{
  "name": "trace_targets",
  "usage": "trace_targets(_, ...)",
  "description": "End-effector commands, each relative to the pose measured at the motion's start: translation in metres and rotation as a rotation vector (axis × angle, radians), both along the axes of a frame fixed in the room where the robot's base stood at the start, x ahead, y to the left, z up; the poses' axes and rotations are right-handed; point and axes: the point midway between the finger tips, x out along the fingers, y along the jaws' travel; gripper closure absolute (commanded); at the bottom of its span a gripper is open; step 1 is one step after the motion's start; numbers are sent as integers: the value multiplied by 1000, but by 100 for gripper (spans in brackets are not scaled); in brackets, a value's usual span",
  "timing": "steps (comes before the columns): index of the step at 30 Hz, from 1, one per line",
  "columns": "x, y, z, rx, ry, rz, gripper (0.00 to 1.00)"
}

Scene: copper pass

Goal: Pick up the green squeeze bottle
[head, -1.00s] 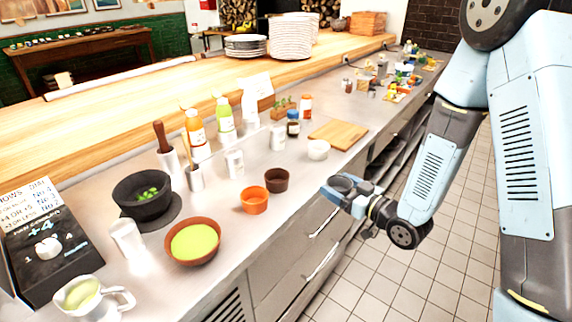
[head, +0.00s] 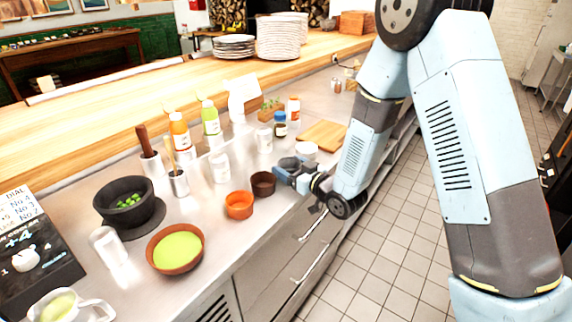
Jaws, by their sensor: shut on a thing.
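The green squeeze bottle (head: 210,120) has a pale cap and a white label. It stands upright on the steel counter, beside the orange bottle (head: 180,134), near the wooden ledge. My gripper (head: 283,172) is low over the counter's front edge, well to the right of the green bottle and apart from it.
An orange cup (head: 239,205), white shaker (head: 219,167) and metal pot with a wooden tool (head: 179,183) stand in front of the bottles. A white bowl (head: 306,149) and cutting board (head: 323,134) are behind my gripper. A black mortar (head: 125,206) is at left.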

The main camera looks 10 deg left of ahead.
Motion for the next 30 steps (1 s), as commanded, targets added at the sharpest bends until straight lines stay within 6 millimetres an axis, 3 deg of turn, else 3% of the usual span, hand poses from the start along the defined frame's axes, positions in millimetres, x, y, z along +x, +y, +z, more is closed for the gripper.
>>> trace_targets(5,9,5,2,0,-1,-14,52)
trace_targets(17,3,12,-3,-1,1,-1,52)
trace_targets(18,3,13,-2,-1,1,-1,16)
trace_targets(23,3,13,-2,-1,0,-1,1)
trace_targets(30,3,12,-2,-1,0,-1,0)
